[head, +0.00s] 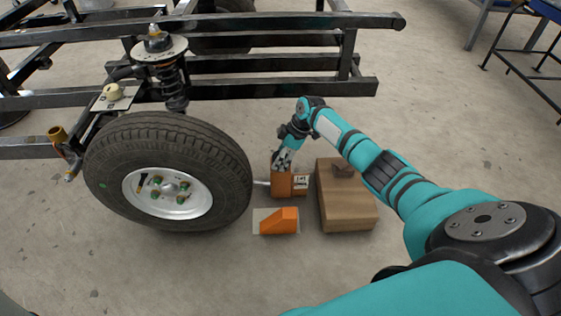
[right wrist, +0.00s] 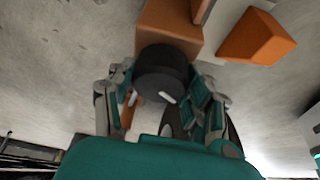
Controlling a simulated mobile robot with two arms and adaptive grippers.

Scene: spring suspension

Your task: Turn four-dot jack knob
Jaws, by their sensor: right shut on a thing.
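The jack (head: 282,186) is a small orange box with a white dotted label, standing on the floor just right of the wheel. Its dots are too small to count. In the right wrist view the jack's orange body (right wrist: 170,18) is at the top, with a round black knob (right wrist: 160,68) bearing a white mark. My right gripper (head: 283,166) reaches down onto the jack from above. In the right wrist view its fingers (right wrist: 163,96) are on both sides of the knob, shut on it. In the head view the knob is hidden by the gripper. My left gripper is not in view.
An orange wedge (head: 280,220) lies on a grey mat in front of the jack. A brown wooden block (head: 346,208) stands close on the right. The tyre (head: 105,185) and black frame (head: 250,92) with a spring strut (head: 174,88) are left and behind.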

